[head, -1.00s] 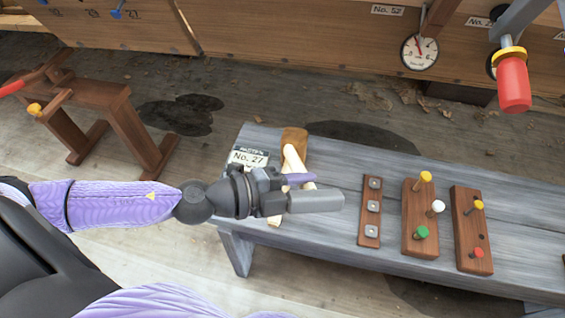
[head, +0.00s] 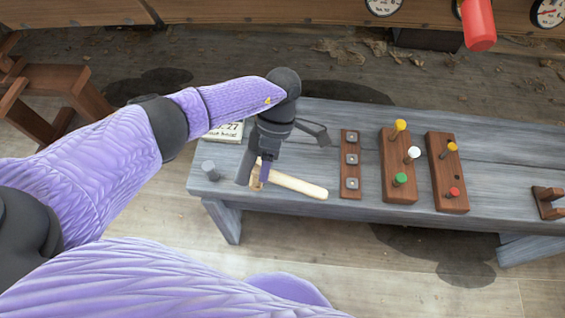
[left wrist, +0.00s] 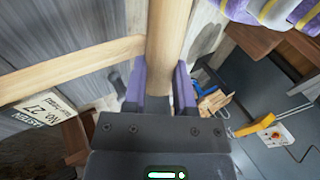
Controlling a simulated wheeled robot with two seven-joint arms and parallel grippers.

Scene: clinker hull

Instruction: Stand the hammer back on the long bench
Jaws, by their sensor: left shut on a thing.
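The hammer (head: 298,185) shows as a pale wooden handle reaching right from my left gripper (head: 262,178), over the left part of the long grey bench (head: 330,118). My left gripper points down and is shut on it. In the left wrist view, a thick pale wooden piece of the hammer (left wrist: 166,45) lies between the purple fingers of my left gripper (left wrist: 158,95), and a pale bar meets it from the left. My gripper and wrist hide part of the hammer. I cannot tell whether it touches the bench. My right gripper is not in view.
A No. 27 card (head: 226,133) and a grey peg (head: 210,170) are at the bench's left end. A strip with metal squares (head: 350,165) and peg blocks (head: 397,185) (head: 447,185) stand right of the hammer. A small brown rack (head: 547,203) is farther right.

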